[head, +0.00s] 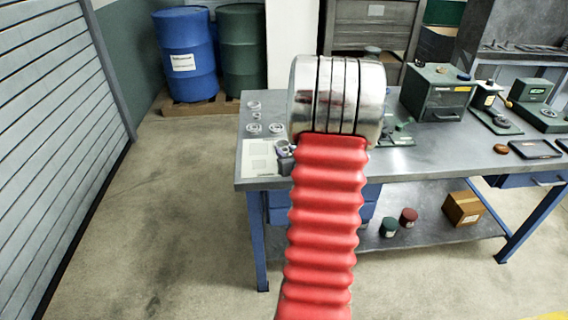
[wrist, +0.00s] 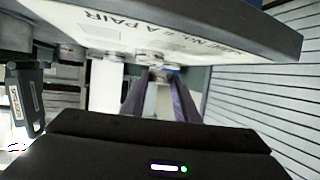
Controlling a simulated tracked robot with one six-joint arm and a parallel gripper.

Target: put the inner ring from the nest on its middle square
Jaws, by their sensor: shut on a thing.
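My gripper (wrist: 160,78) shows end-on in the wrist view, its two fingers close together and shut on a small ring-like part that I take to be the inner ring. In the head view my gripper (head: 287,154) is mostly hidden behind my red arm, at the right edge of the white printed card (head: 258,160). A small metallic ring shape (head: 282,146) shows at its tip. The card's squares are too faint to tell apart, and its right part is hidden. The card (wrist: 205,28) fills the top of the wrist view. I cannot make out the nest.
Several loose rings (head: 254,106) lie on the bench (head: 430,153) behind the card. A grey box (head: 437,95) and instruments stand to the right. Floor left of the bench is clear.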

